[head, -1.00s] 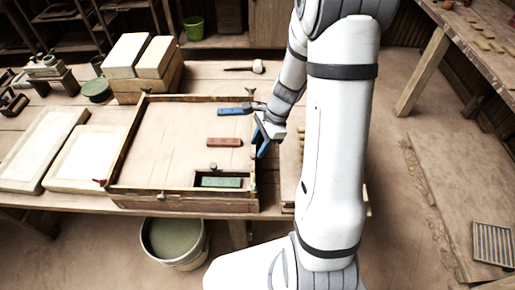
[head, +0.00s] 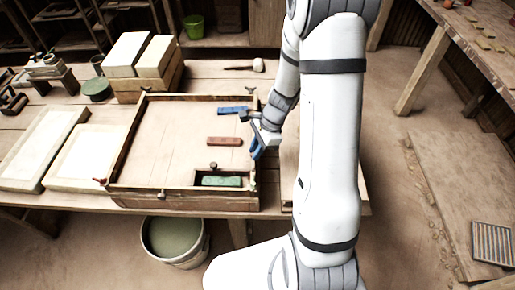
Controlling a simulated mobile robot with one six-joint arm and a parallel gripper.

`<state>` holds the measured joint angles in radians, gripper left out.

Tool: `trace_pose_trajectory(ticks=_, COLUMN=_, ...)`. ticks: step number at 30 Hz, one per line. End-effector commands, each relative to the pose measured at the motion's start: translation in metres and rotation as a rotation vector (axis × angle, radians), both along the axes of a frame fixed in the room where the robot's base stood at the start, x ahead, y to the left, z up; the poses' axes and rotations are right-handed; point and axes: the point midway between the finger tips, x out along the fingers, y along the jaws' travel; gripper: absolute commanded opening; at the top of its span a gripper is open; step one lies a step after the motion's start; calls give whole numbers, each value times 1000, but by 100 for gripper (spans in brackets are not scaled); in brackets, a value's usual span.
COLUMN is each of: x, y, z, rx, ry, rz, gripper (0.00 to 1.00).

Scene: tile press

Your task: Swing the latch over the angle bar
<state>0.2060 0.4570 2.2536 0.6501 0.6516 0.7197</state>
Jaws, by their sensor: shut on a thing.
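A shallow wooden press frame (head: 185,201) lies on the workbench, left of my arm. My gripper (head: 256,152), with blue fingers, is at the frame's right rail, pointing down. Its fingers are close together, shut on what seems to be the latch, which they mostly hide. I cannot make out the angle bar for certain. A small pale fitting (head: 252,187) sits at the frame's near right corner, just below my gripper in the picture.
Inside the frame are a blue bar (head: 231,110), a red-brown bar (head: 224,141) and a green bar (head: 221,181) in a near recess. Pale slabs (head: 90,158) lie to the left. A mallet (head: 257,65) lies behind. A bucket (head: 173,258) stands below the bench.

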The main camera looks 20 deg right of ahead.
Motion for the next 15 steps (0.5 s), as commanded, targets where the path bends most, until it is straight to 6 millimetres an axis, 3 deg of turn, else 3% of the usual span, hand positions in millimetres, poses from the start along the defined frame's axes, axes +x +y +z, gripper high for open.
trace_pose_trajectory(ticks=3, x=-1, y=-6, z=0, rx=1, ry=3, rz=-3, gripper=0)
trace_pose_trajectory(ticks=15, x=0, y=4, z=-1, rx=2, ry=5, rz=95, gripper=0)
